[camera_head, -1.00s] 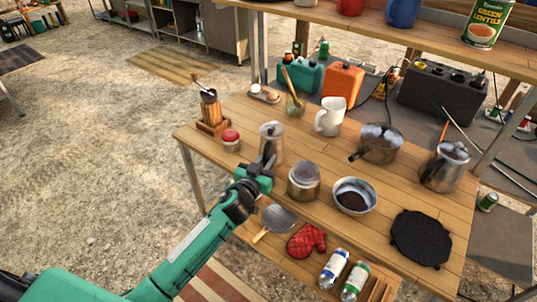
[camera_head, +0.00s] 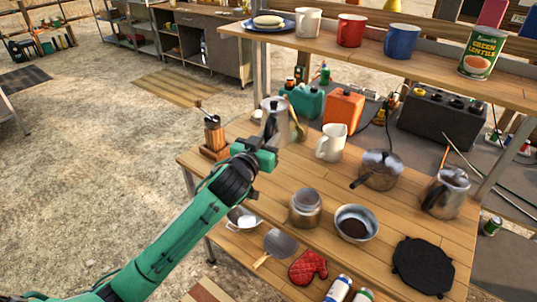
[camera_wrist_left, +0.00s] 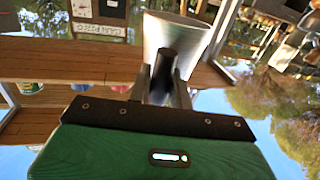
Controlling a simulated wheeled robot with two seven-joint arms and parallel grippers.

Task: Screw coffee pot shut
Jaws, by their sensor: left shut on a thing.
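My left gripper (camera_head: 268,148) is shut on the handle side of the silver coffee pot top (camera_head: 275,118). It holds the top upright, raised above the back left part of the table. In the left wrist view the silver pot top (camera_wrist_left: 175,36) stands between the fingers, with its dark handle in front. The coffee pot base (camera_head: 305,209), a squat silver open-topped vessel, stands on the table to the right of and below the gripper, apart from the top. My right gripper is not in view.
A steel bowl with dark grounds (camera_head: 356,224), a pan (camera_head: 380,170), a white mug (camera_head: 331,143) and a kettle (camera_head: 446,192) stand around the base. A grinder (camera_head: 214,138) is at the left. The upper shelf (camera_head: 340,55) carries mugs and a can.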

